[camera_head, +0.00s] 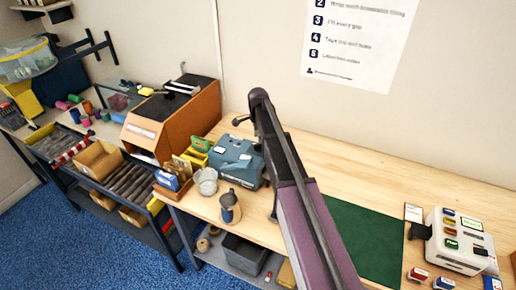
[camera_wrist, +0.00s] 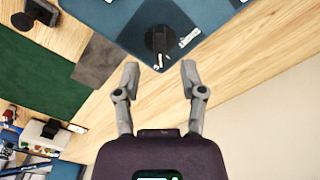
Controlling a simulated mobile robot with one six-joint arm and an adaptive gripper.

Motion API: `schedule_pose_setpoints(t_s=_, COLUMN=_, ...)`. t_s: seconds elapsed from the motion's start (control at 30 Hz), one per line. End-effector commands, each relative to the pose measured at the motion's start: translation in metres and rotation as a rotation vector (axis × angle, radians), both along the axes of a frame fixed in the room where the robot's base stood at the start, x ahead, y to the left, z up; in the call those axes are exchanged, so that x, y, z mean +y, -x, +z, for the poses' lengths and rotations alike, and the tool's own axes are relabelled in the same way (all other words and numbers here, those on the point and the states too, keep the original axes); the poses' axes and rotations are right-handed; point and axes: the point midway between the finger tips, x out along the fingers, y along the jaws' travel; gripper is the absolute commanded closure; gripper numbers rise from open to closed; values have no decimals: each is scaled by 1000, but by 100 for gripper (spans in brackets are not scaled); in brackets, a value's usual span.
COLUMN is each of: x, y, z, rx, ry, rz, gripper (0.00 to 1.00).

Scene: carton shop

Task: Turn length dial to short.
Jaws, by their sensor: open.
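The blue machine (camera_head: 237,160) stands on the wooden bench, left of my arm in the head view. In the wrist view its blue body (camera_wrist: 105,22) fills the top. A black round dial (camera_wrist: 158,40) sits on its dark face, with small white labels beside and below it. I cannot read the labels or the dial's setting. My gripper (camera_wrist: 159,70) is open and empty, its two fingertips apart just below the dial in the picture, not touching it. In the head view my arm hides part of the machine's right side; the dial cannot be made out there.
A green mat (camera_head: 362,240) lies right of my arm, with a white device (camera_head: 457,240) beyond it. A wooden paper dispenser (camera_head: 172,122) is at left. The bench behind the mat is clear.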

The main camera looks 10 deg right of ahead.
Motion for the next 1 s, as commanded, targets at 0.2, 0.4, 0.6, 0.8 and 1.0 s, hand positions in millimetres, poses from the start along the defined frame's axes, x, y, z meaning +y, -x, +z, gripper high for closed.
schedule_pose_setpoints(t_s=0.2, x=0, y=0, z=-21, rx=0, ry=0, rz=0, gripper=47)
schedule_pose_setpoints(t_s=0.4, x=0, y=0, z=-33, rx=0, ry=0, rz=0, gripper=47)
schedule_pose_setpoints(t_s=0.6, x=0, y=0, z=-39, rx=0, ry=0, rz=-1, gripper=47)
schedule_pose_setpoints(t_s=0.8, x=-1, y=0, z=-40, rx=0, ry=0, rz=-1, gripper=47)
schedule_pose_setpoints(t_s=1.0, x=-1, y=0, z=-40, rx=0, ry=0, rz=-1, gripper=47)
